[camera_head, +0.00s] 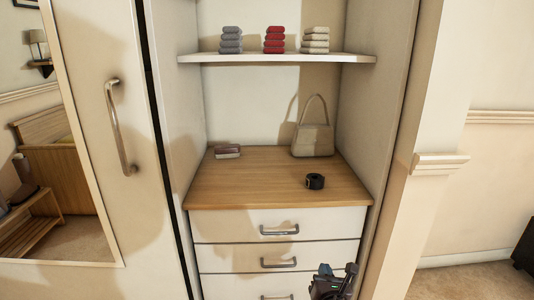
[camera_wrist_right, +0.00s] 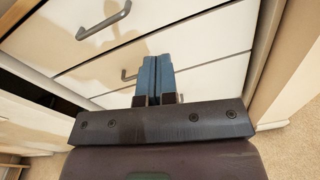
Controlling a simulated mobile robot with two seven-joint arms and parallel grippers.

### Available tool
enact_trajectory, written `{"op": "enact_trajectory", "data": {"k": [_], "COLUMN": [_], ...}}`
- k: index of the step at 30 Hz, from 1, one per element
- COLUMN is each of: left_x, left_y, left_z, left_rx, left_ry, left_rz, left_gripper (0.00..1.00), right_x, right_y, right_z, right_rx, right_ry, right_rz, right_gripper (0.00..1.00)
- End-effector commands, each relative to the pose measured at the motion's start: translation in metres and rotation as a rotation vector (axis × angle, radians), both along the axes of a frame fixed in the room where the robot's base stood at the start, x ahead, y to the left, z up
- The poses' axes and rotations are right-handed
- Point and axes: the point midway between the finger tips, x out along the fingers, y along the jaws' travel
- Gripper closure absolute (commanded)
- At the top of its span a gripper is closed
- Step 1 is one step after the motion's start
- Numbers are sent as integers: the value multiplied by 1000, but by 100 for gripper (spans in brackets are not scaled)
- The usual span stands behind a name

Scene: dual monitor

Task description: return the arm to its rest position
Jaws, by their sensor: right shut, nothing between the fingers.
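My right gripper (camera_head: 337,270) is low at the bottom of the head view, in front of the white drawers. In the right wrist view its two blue fingers (camera_wrist_right: 153,72) are together with nothing between them. The drawer fronts (camera_head: 276,222) stand beyond the fingers and look closed. My left gripper is in neither view.
A wooden top (camera_head: 250,190) above the drawers holds a black round item (camera_head: 315,181), a beige handbag (camera_head: 313,140) and a small stack (camera_head: 227,151). A shelf (camera_head: 275,58) bears folded cloths. A mirrored door with a handle (camera_head: 120,127) stands left. Carpet shows at lower right.

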Motion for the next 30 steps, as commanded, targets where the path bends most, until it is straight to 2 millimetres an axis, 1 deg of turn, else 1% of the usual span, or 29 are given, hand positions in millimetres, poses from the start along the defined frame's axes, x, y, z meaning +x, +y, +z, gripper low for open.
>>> {"op": "enact_trajectory", "data": {"k": [1, 5, 6, 8, 9, 11, 12, 17, 21, 23, 24, 29, 30], "left_x": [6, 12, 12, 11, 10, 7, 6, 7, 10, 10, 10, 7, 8], "left_y": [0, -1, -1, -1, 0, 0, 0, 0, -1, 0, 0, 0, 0], "left_z": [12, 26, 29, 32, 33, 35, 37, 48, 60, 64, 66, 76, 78], "left_rx": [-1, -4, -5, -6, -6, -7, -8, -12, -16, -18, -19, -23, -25], "left_ry": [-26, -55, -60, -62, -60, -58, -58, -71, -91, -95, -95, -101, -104], "left_rz": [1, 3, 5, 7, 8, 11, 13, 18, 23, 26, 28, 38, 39], "left_gripper": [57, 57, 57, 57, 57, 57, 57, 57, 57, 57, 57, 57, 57], "right_x": [-16, -59, -73, -94, -108, -130, -144, -202, -253, -275, -289, -347, -361], "right_y": [-6, -20, -23, -28, -32, -38, -41, -53, -63, -66, -69, -78, -80], "right_z": [4, -6, -9, -13, -16, -18, -20, -22, -19, -16, -14, -2, 2], "right_rx": [95, 376, 463, 593, 680, 808, 893, 1232, 1522, 1647, 1730, 2054, 2134], "right_ry": [17, 83, 102, 129, 145, 168, 183, 225, 242, 244, 244, 223, 213], "right_rz": [-16, -70, -89, -120, -142, -177, -202, -313, -421, -471, -505, -646, -683], "right_gripper": [100, 100, 100, 100, 100, 100, 100, 100, 100, 100, 100, 100, 100]}}
